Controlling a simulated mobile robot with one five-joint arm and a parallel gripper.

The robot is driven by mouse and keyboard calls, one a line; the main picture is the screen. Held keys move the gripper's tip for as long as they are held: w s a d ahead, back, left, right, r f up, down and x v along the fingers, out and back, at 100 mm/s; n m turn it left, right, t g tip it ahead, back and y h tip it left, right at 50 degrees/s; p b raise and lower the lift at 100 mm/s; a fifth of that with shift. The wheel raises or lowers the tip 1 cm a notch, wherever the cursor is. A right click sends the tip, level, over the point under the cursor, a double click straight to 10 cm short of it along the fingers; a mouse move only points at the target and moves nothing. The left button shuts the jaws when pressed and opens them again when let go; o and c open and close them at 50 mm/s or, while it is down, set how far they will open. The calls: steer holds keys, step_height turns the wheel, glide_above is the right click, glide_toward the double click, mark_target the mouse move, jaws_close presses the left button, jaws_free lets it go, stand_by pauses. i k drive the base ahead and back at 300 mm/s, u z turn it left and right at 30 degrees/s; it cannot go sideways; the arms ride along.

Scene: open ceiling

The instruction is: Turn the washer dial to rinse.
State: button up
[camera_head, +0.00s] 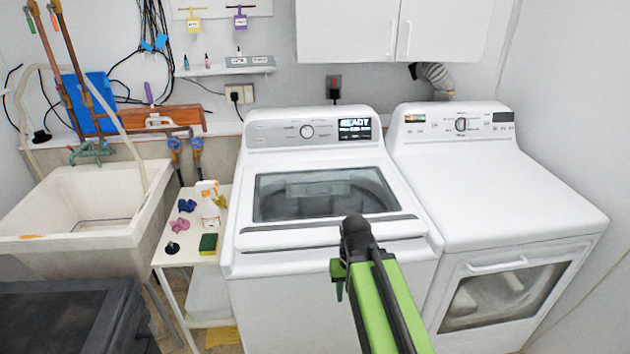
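The white top-loading washer (328,236) stands in the middle, its glass lid down. Its round dial (307,131) is on the back control panel, left of a lit display (354,129) that reads "READY". The dial's small pointer marks are too small to read. My gripper (356,232) is a dark shape at the end of my green arm, in front of the washer's front edge in the picture, well below and right of the dial. It is apart from the dial. Its fingers cannot be made out, so I cannot tell whether it is open or shut.
A white dryer (495,185) with its own dial (461,125) stands right of the washer. A small white table (176,251) with a spray bottle (209,205) and a sponge (208,244) is on the left, beside a sink (128,237). White cabinets (349,30) hang above.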

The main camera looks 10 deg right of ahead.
mark_target(306, 131)
steer(key=u, duration=2.25)
steer(key=k, duration=0.9)
steer(key=z, duration=0.9)
steer(key=i, duration=1)
